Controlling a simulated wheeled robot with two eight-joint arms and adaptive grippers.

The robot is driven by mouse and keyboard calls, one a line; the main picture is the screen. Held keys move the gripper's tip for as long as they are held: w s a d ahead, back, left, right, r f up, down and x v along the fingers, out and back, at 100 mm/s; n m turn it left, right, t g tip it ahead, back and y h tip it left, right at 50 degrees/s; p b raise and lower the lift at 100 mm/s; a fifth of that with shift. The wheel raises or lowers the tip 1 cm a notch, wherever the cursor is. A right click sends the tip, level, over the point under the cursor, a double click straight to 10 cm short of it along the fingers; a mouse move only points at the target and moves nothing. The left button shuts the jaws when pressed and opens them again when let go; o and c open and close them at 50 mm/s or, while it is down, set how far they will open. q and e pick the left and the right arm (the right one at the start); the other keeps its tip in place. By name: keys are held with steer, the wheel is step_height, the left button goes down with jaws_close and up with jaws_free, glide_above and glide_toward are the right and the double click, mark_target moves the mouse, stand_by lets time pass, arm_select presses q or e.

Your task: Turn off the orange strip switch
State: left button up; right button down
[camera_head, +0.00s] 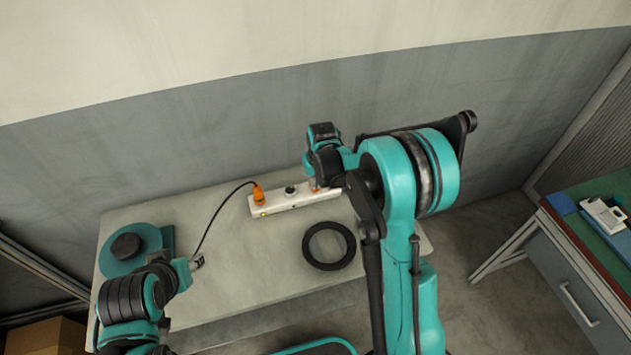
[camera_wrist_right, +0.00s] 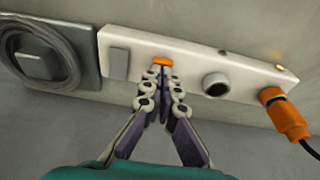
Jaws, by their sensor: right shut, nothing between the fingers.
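A white power strip (camera_head: 275,207) lies along the back of the grey table; it also shows in the right wrist view (camera_wrist_right: 120,40). The orange switch (camera_wrist_right: 161,61) sits on its top, between a grey square and a round socket piece. A small amber light (camera_wrist_right: 280,68) glows near the strip's plug end. My right gripper (camera_wrist_right: 160,76) is shut and empty, its fingertips at the switch's edge; I cannot tell if they touch. The switch is mostly hidden in the head view. My left gripper (camera_head: 197,262) is over the table's left side; its fingers are too small to read.
An orange plug (camera_head: 259,195) with a black cable sits in the strip's left end. A black ring (camera_head: 307,253) lies in front of the strip. A teal reel (camera_head: 118,266) is at the table's left. A second workbench (camera_head: 590,190) stands right.

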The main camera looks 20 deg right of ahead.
steer(key=shift+s+f+b, duration=0.25)
steer(key=shift+f+b, duration=0.1)
steer(key=shift+f, duration=0.15)
steer(key=shift+w+r, duration=0.1)
steer(key=shift+w, duration=0.05)
steer(key=shift+w+r, duration=0.2)
steer(key=shift+w, duration=0.45)
